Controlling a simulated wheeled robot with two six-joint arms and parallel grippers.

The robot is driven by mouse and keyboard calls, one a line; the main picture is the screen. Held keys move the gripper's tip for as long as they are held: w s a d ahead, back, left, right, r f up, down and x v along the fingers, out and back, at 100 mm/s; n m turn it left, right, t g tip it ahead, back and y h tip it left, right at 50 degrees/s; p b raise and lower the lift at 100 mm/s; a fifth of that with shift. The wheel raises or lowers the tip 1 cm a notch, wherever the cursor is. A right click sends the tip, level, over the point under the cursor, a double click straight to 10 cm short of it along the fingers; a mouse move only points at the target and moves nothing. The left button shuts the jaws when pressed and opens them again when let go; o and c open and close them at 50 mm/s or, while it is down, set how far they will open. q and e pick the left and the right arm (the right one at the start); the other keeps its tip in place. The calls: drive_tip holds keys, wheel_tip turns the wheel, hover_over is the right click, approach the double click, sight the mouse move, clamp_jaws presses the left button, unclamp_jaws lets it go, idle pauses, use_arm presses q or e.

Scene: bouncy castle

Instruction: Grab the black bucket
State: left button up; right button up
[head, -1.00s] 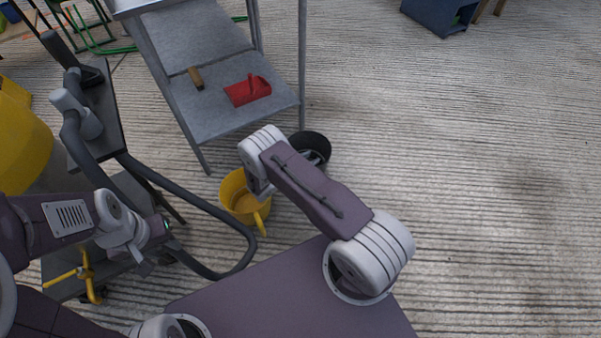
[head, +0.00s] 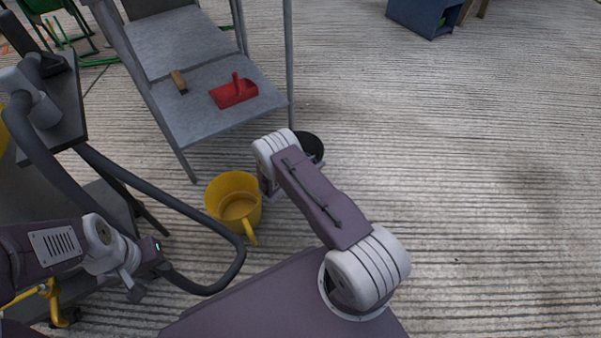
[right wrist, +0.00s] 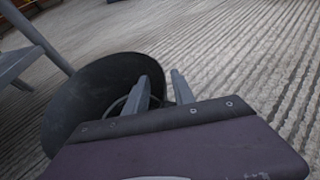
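The black bucket (head: 314,147) stands on the floor in the head view, partly hidden behind my right arm. In the right wrist view the bucket (right wrist: 85,100) is at left, its wide mouth facing the camera. My right gripper (right wrist: 162,88) is open, with a gap between its fingers. One finger overlaps the bucket's mouth and the other shows just outside the rim; I cannot tell if they touch it. My left gripper (head: 150,270) is at the lower left of the head view, away from the bucket; its finger opening is unclear.
A yellow bucket (head: 222,193) stands close to the left of the black one. A grey metal shelf (head: 215,120) with a red dustpan (head: 235,93) and a brush (head: 179,81) is just behind. A dark cart handle (head: 190,205) is near my left arm. The floor at right is clear.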

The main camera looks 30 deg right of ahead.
drive_tip(key=shift+w+d, duration=0.1)
drive_tip(key=shift+d, duration=0.15)
clamp_jaws()
drive_tip(key=shift+f, duration=0.1)
idle(1.2)
